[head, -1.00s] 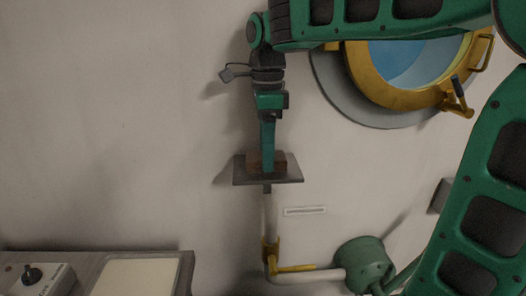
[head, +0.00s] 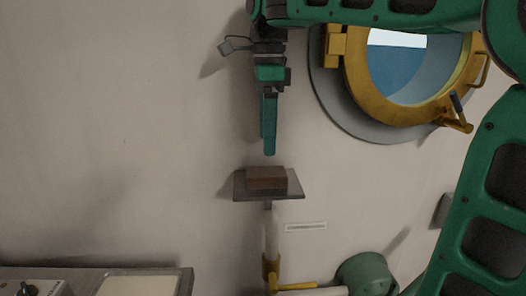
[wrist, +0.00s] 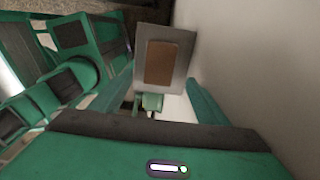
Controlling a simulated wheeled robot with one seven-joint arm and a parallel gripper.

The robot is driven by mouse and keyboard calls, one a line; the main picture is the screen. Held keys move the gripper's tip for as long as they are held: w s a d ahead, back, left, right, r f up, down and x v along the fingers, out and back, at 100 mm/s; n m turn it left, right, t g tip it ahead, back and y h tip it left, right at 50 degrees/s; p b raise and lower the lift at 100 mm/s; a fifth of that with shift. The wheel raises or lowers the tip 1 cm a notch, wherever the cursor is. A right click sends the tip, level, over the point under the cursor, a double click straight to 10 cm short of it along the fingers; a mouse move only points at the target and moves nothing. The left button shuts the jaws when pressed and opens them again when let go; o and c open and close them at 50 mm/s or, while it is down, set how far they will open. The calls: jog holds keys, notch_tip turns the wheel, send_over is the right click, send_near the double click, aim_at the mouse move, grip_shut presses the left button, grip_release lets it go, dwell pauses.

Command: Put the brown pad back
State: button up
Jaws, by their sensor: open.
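The brown pad (head: 267,178) is a small block lying flat on a dark grey wall shelf (head: 243,191) in the head view. In the wrist view the brown pad (wrist: 163,63) lies on the grey plate of the shelf (wrist: 187,42), inside its edges. My gripper (head: 269,152) points down above the pad, with a clear gap between its fingertips and the pad. It is open and empty; in the wrist view its green fingers stand apart, one on each side of the shelf plate.
A brass-rimmed porthole (head: 355,75) is on the wall to the right. Below the shelf are a white pipe with a yellow handle (head: 292,285) and a green round housing (head: 366,274). A grey counter (head: 187,278) with a control box (head: 35,288) is at lower left.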

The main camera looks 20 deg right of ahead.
jog(key=shift+r, duration=1.85)
jog(key=s+d+f+n, duration=0.5)
jog(key=s+d+f, duration=0.3)
jog(key=f, duration=0.2)
jog(key=s+d+f+n, duration=0.6)
jog(key=s+d+f, duration=0.15)
jog(key=f, duration=0.25)
jog(key=s+d+f+n, duration=0.1)
jog(key=s+f+n, duration=0.3)
jog(key=s+f, duration=0.4)
jog(key=shift+d, duration=0.25)
